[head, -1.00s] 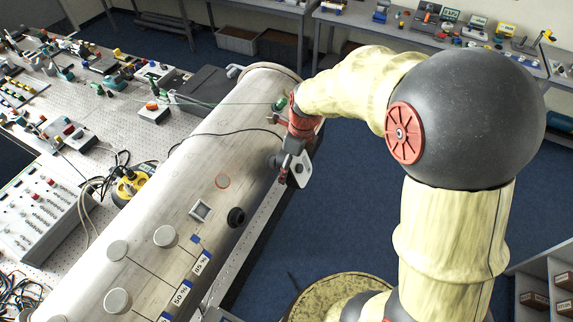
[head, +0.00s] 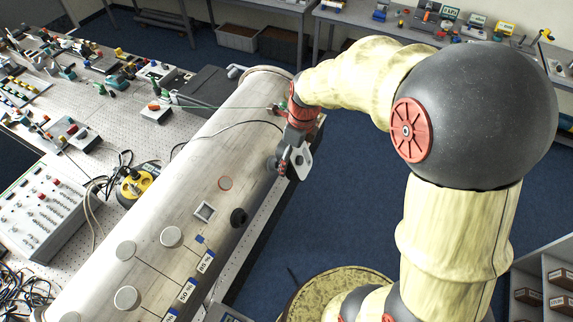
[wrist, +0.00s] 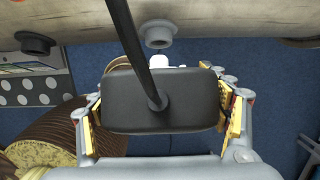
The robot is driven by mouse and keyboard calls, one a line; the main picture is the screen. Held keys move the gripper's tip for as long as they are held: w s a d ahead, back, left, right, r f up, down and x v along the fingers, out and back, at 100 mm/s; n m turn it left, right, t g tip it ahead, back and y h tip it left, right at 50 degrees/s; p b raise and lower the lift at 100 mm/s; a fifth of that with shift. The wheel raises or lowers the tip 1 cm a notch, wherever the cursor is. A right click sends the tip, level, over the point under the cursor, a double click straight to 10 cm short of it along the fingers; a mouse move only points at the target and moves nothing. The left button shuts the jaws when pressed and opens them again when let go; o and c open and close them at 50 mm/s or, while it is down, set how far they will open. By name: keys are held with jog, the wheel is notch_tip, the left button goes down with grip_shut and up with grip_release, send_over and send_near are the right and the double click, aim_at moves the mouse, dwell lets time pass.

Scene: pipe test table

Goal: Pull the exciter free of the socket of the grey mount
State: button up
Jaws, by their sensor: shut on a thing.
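The exciter (wrist: 155,100), a dark rounded box with a black cable, sits between the yellow-padded fingers of my gripper (wrist: 160,112) in the wrist view. The gripper is shut on it. A white tip (wrist: 158,61) shows at the exciter's pipe-facing edge. The grey mount (wrist: 158,38) stands out from the pipe just beyond it, its round end facing the exciter. A narrow gap seems to show between mount and tip. In the head view my gripper (head: 290,160) is at the pipe's right side, and the exciter there is mostly hidden by it.
The long pale pipe (head: 150,205) lies along the bench. A second dark mount (wrist: 36,43) is on the pipe to the left, and a black one (head: 238,217) shows nearer in the head view. Blue floor (head: 350,205) lies open to the right of the pipe.

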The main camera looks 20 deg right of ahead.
jog(key=shift+r+p, duration=1)
jog(key=shift+r, duration=0.5)
